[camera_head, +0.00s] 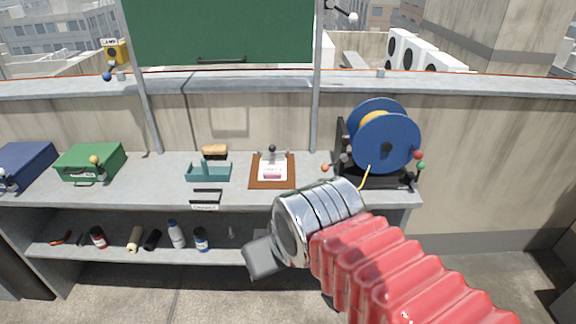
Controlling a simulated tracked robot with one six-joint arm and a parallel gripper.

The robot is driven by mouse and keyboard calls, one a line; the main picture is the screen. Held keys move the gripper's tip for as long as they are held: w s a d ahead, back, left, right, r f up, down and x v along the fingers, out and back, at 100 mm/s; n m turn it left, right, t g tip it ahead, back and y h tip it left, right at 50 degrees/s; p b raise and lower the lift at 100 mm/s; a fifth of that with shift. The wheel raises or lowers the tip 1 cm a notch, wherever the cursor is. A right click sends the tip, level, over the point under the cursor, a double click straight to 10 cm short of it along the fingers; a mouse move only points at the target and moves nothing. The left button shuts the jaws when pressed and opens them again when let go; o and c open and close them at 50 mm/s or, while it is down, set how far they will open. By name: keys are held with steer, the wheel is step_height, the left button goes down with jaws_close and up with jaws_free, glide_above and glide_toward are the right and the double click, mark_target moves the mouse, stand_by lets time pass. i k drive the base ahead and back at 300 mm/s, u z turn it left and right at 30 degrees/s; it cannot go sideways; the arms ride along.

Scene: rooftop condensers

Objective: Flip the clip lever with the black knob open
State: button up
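A brown clipboard (256,183) lies on the bench top, right of centre. It holds white paper. A clip lever (272,157) with a black knob (272,148) stands at the board's far edge, with the knob up at its top. Whether the clip pinches the paper is too small to tell. My gripper (262,260) shows as a grey block in front of the bench, lower than the bench top and nearer to me than the clipboard. It is apart from the clip lever. Its fingertips are not clear, and I see nothing held.
A teal tray (208,176) stands left of the clipboard, and a blue reel (386,140) with coloured knobs stands right. A green box (88,163) and a blue box (25,165) sit farther left. Bottles (176,233) stand on the lower shelf. A green board (220,30) hangs above.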

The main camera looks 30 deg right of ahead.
mark_target(272, 155)
steer(key=u, duration=0.05)
steer(key=k, duration=1.2)
steer(key=u, duration=0.05)
steer(key=i, duration=0.75)
steer(key=u, duration=0.8)
steer(key=i, duration=1.6)
steer(key=z, duration=0.5)
